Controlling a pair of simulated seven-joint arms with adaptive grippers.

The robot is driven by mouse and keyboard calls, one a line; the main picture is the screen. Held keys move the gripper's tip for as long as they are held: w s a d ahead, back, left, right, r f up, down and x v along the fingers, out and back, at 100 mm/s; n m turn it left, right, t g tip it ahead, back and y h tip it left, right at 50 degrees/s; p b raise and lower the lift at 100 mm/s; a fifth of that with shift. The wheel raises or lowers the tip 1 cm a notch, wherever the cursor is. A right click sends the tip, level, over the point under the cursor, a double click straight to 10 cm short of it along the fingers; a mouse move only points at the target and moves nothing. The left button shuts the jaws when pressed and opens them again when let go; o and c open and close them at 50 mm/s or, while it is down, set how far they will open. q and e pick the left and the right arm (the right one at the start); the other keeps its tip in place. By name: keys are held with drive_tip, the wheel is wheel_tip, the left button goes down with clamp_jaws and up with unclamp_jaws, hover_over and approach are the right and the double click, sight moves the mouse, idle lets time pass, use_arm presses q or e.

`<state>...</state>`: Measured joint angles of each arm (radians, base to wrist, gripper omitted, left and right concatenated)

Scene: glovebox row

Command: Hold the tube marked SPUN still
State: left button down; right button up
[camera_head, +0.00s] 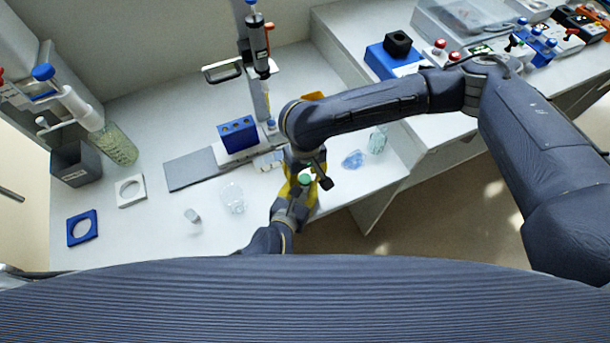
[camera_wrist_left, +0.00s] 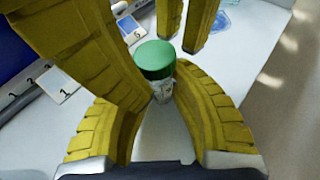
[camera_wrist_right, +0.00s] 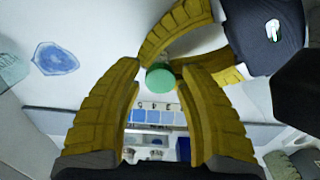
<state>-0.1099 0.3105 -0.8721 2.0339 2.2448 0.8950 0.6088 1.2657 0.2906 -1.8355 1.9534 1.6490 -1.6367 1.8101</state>
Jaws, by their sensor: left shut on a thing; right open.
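A tube with a green cap (camera_wrist_left: 155,60) stands in my left gripper (camera_wrist_left: 162,95), shut on its pale body just below the cap. Any marking on the tube is too small to read. The green cap also shows in the head view (camera_head: 305,179), above the bench near its front edge. My right gripper (camera_wrist_right: 160,72) is open, with its yellow fingertips close to either side of the cap. I cannot tell whether they touch it. The right arm hides part of the left gripper in the head view.
A blue rack (camera_head: 238,134) stands behind the grippers, beside a grey plate (camera_head: 190,170). A clear beaker (camera_head: 233,197) and small vial (camera_head: 192,215) stand to the left. A blue crumpled item (camera_head: 352,160) lies to the right, near the bench edge.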

use_arm(q)
drive_tip(key=shift+s+f, duration=0.1)
drive_tip(key=shift+f, duration=0.1)
use_arm(e)
clamp_jaws()
